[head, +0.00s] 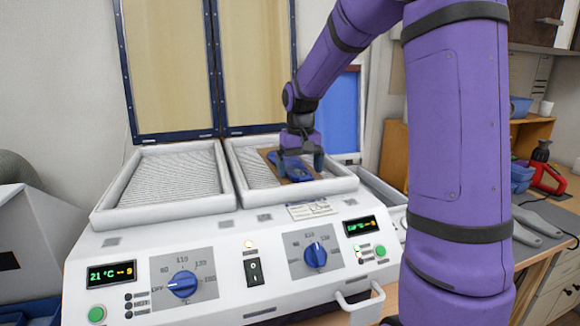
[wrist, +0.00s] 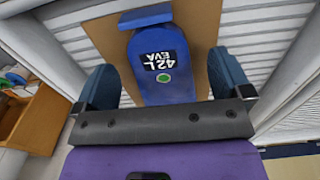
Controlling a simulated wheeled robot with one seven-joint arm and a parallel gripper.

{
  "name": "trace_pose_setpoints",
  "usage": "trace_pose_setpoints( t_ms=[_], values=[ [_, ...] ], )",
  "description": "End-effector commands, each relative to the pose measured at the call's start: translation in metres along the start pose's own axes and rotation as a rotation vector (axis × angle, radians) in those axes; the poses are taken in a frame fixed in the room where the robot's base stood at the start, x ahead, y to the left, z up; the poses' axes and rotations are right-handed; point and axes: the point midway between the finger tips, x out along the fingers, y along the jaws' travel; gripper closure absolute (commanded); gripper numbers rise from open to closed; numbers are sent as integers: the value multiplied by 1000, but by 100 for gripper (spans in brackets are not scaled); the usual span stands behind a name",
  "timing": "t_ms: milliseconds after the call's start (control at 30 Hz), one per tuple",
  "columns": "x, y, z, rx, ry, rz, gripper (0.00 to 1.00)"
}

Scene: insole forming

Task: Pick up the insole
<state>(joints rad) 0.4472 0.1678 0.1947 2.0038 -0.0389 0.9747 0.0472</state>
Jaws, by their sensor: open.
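The blue insole (head: 278,161) lies on a brown board (head: 298,172) in the right-hand tray of the white heating machine. In the wrist view the insole (wrist: 160,57) carries a black label reading "42 L EVA" and a green dot. In the wrist view my gripper (wrist: 165,85) is open, with one blue finger on each side of the insole and a visible gap to each. The near end of the insole is hidden behind the gripper's body in the wrist view.
The right tray's raised white rim (head: 335,185) surrounds the board. The left tray (head: 170,180) is empty. Two raised lids (head: 168,65) stand behind the trays. A wooden bench (head: 545,225) with grey insole shapes (head: 538,222) and a red tool (head: 548,178) is at the right.

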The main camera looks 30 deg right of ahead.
Motion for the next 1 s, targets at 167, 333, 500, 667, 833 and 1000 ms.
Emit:
trace_pose_setpoints(
  t_ms=[167,333,500,667,833,1000],
  values=[
    [8,0,0,0,1,0,3],
    [8,0,0,-1,1,0,3],
    [8,0,0,-1,1,0,42],
    [8,0,0,-1,1,0,58],
    [8,0,0,-1,2,0,58],
    [5,0,0,-1,3,0,58]
  ],
)
